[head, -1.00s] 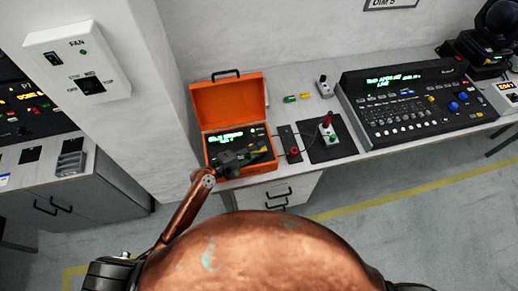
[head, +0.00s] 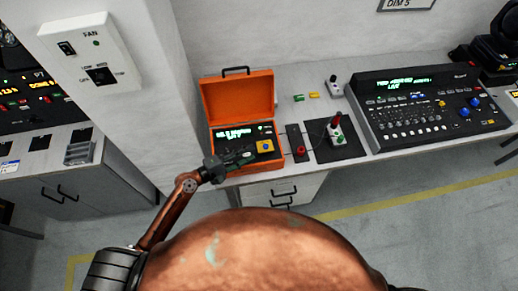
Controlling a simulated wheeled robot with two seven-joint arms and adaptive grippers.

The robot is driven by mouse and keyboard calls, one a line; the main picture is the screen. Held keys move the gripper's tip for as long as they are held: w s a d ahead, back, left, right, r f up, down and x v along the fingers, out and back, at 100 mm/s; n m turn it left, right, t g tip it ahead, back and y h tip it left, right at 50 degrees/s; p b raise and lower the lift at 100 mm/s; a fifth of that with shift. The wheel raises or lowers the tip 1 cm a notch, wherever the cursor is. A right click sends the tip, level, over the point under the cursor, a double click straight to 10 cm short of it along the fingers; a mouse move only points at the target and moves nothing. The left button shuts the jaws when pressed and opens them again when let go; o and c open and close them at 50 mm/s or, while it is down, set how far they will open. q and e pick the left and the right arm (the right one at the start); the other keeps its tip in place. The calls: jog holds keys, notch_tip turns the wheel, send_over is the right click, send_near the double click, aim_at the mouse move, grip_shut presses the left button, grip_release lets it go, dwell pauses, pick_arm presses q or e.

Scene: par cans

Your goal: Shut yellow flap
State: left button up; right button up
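An orange case (head: 238,96) stands open on the bench, its lid raised at the back. My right gripper is not in view.
Right of the case are a red button box (head: 301,150), a small joystick box (head: 337,135) on a black mat and a large lighting console (head: 420,110). A wall pillar with a fan switch box (head: 92,50) stands to the left.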

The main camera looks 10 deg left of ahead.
pick_arm(q)
jog(key=shift+v, duration=1.7)
jog(key=shift+r, duration=0.1)
